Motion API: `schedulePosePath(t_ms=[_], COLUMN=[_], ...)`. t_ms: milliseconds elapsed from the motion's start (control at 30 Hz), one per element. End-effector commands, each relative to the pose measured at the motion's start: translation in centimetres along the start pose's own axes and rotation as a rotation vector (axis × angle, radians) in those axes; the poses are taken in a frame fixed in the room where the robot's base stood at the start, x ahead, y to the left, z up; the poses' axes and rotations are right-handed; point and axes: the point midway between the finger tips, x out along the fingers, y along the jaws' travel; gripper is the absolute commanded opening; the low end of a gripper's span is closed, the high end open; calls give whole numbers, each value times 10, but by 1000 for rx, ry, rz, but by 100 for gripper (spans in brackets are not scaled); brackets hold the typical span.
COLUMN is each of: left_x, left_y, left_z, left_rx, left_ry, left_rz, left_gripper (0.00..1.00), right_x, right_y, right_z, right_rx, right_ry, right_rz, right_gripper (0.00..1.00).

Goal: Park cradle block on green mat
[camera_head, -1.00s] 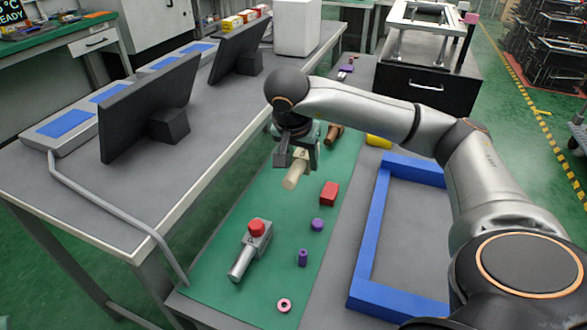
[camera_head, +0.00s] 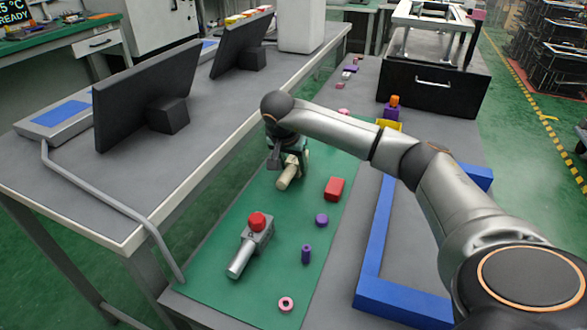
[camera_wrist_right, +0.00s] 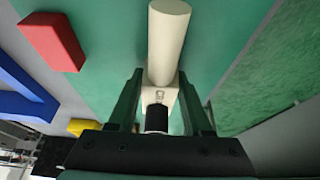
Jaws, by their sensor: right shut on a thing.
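My right gripper (camera_head: 288,161) is over the far part of the green mat (camera_head: 275,275). It is shut on a cream block with a round bar (camera_head: 287,179), which also shows between the two fingers in the right wrist view (camera_wrist_right: 168,42). The bar points away from the gripper, and a black stub sits at its near end. I cannot tell whether the cream block touches the mat. No label shows which piece is the cradle block. My left gripper is not in view.
On the mat are a red block (camera_head: 334,188), a purple disc (camera_head: 321,220), a small purple cylinder (camera_head: 306,254), a pink ring (camera_head: 286,304) and a grey lever fixture with a red knob (camera_head: 251,242). A blue frame (camera_head: 370,255) lies to the right.

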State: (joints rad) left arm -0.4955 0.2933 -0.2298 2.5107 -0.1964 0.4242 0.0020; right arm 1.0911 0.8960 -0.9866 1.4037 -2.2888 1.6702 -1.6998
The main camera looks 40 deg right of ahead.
Motion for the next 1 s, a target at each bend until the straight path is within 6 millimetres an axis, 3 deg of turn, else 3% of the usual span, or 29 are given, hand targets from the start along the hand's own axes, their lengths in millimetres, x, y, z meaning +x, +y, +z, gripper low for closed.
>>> schedulePosePath(t_ms=[333,367,600,867,1000], left_x=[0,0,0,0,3], left_y=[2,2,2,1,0], left_z=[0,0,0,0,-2], left_rx=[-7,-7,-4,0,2], left_ry=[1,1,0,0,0], left_rz=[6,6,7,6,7], left_gripper=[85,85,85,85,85], right_x=[2,3,3,2,-10], right_y=[0,0,0,0,0], right_z=[1,1,1,1,-2], right_rx=[2,2,2,2,2], right_ry=[1,1,0,1,1], right_rz=[-2,-2,-1,-2,-3], right_gripper=[0,51,78,80,80])
